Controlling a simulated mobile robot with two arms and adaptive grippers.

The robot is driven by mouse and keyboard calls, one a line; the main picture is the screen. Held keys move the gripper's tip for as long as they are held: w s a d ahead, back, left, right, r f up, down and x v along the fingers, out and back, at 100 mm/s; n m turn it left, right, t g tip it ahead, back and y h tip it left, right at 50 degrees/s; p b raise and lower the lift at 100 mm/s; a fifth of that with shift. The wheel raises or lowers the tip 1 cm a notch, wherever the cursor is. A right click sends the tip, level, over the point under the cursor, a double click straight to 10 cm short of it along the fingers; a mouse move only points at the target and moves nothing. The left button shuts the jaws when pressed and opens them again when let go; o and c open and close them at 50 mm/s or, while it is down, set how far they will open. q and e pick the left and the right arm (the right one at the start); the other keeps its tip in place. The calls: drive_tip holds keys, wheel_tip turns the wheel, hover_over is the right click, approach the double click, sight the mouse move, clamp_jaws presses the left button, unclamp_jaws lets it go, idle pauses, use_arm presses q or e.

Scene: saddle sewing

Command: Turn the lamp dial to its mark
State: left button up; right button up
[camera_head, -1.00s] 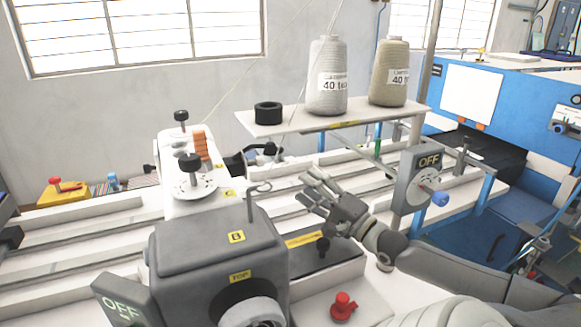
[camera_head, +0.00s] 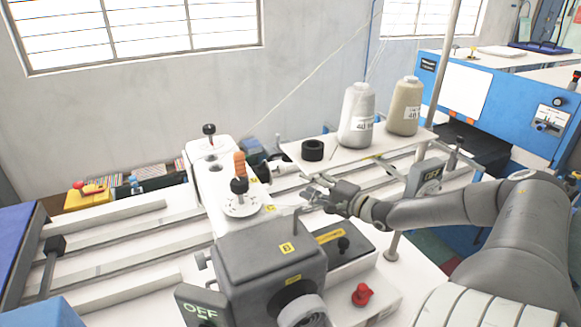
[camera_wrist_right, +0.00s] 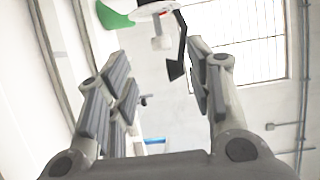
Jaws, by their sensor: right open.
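My right gripper (camera_head: 312,194) is open and empty, held above the bench just behind the grey machine head. A white dial plate (camera_head: 240,204) with a black knob stands to its left on the white machine arm, apart from the fingers. A grey switch box (camera_head: 425,178), partly behind my right arm, stands to its right; another box (camera_head: 197,308) reading OFF is at the bottom. Which of these is the lamp dial, I cannot tell. In the right wrist view the spread fingers (camera_wrist_right: 165,88) have nothing between their pads. My left gripper is not in view.
The grey machine head (camera_head: 268,262) is in front of the gripper. A white shelf (camera_head: 340,160) with two thread cones (camera_head: 357,115) and a black ring (camera_head: 312,150) is behind it. A red knob (camera_head: 362,294) sits at front. Bench at left has rails.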

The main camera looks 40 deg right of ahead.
sight(285, 171)
drive_tip(key=shift+w+d+f+b, duration=0.15)
drive_tip(key=shift+w+b, duration=0.75)
drive_tip(key=shift+w, duration=0.45)
drive_tip(key=shift+w+d+r+b, duration=0.15)
drive_tip(key=shift+w+b, duration=0.7)
drive_tip(key=shift+w, duration=0.45)
drive_tip(key=shift+w+a+f, duration=0.1)
drive_tip(key=shift+w, duration=1.15)
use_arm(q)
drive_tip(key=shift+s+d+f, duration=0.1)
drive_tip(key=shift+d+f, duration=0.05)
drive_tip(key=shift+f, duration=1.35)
use_arm(e)
drive_tip(key=shift+w+a+f, duration=0.1)
drive_tip(key=shift+w+f, duration=0.05)
drive_tip(key=shift+w, duration=1.15)
